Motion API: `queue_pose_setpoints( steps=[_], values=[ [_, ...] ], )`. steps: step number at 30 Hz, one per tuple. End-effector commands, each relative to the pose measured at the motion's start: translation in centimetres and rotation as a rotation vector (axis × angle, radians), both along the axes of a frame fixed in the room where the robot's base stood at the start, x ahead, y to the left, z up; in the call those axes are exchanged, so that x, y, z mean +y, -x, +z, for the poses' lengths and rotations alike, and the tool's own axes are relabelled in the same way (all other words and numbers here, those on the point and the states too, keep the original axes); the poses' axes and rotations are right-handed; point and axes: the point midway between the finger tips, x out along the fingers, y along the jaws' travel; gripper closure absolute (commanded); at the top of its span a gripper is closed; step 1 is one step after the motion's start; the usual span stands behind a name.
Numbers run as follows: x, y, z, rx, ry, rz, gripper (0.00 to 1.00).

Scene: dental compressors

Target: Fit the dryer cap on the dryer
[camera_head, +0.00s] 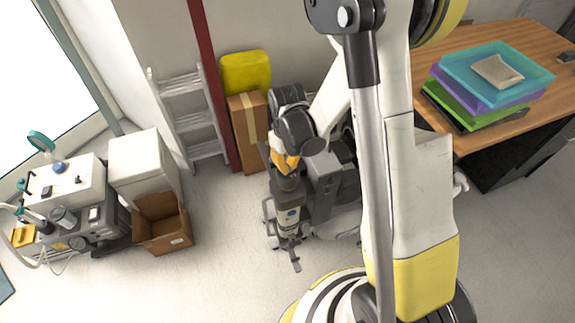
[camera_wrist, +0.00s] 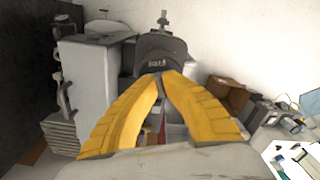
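The dryer (camera_head: 287,218) is a grey upright cylinder with a pale label, at the front of the compressor unit in the head view. The dark dryer cap (camera_head: 287,184) shows right above its top. In the wrist view the cap (camera_wrist: 158,50) is a dark round piece with small pale lettering, at the fingertips. My gripper (camera_head: 285,162) is above the dryer, pointing down. Its yellow fingers (camera_wrist: 164,76) come together at the cap and appear shut on it. I cannot tell whether the cap touches the dryer; the joint is too small and partly hidden.
The grey compressor unit (camera_head: 322,180) stands close right of the dryer. A cardboard box (camera_head: 248,130) and step ladder (camera_head: 187,115) stand behind. An open box (camera_head: 162,232) is at left. A wooden desk (camera_head: 460,45) with trays is at right. The floor between is clear.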

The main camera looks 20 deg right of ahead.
Motion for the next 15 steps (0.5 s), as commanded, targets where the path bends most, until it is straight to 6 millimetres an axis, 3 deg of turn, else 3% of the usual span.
queue_pose_setpoints(
  steps=[15],
  values=[
    [0.0, 0.0, -1.6, 0.0, 0.0, 0.0, 1.0]
  ],
)
